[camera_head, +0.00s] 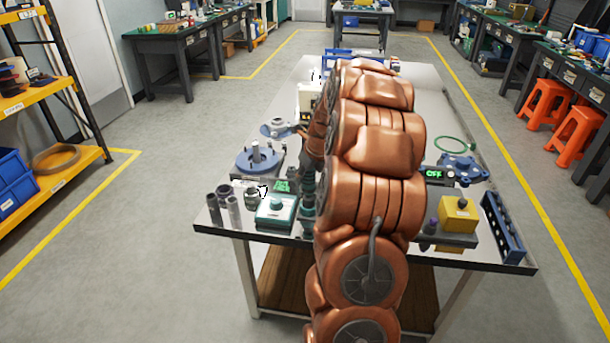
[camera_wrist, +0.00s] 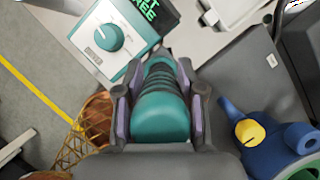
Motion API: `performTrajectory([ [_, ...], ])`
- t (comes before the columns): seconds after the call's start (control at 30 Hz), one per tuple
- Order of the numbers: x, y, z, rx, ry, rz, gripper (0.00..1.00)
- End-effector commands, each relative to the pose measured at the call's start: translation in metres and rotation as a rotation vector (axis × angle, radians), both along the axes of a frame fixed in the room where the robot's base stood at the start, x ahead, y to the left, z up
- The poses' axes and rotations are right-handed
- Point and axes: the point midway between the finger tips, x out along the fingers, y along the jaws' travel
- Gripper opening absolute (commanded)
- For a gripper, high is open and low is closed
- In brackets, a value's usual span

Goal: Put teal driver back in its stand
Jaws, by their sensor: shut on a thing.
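The teal driver (camera_wrist: 160,117) has a ribbed teal handle and fills the space between the fingers of my gripper (camera_wrist: 160,85), which is shut on it. In the wrist view the handle's rounded end faces the camera, and its tip is hidden. In the head view my arm hides most of the gripper; a dark and teal part (camera_head: 308,188) shows at the arm's left side, above the bench, beside the teal box with a dial (camera_head: 277,210). I cannot tell for sure which object is the driver's stand.
Grey tubes (camera_head: 234,212) stand at the bench's front left, near a blue round fixture (camera_head: 245,162). My arm covers the bench's middle.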

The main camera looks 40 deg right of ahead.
Motion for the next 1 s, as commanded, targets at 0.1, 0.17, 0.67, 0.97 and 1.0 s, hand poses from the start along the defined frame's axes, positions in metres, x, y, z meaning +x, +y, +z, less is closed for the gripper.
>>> performTrajectory([
  [0.1,0.000,0.000,0.001,-0.001,-0.001,0.000,0.00],
  [0.17,0.000,0.000,0.001,-0.001,-0.001,0.000,0.00],
  [0.67,0.000,0.000,-0.007,0.000,-0.001,0.000,0.00],
  [0.97,0.001,0.001,-0.011,0.001,-0.001,0.000,0.00],
  [1.0,0.001,0.001,-0.011,0.001,-0.001,0.000,0.00],
])
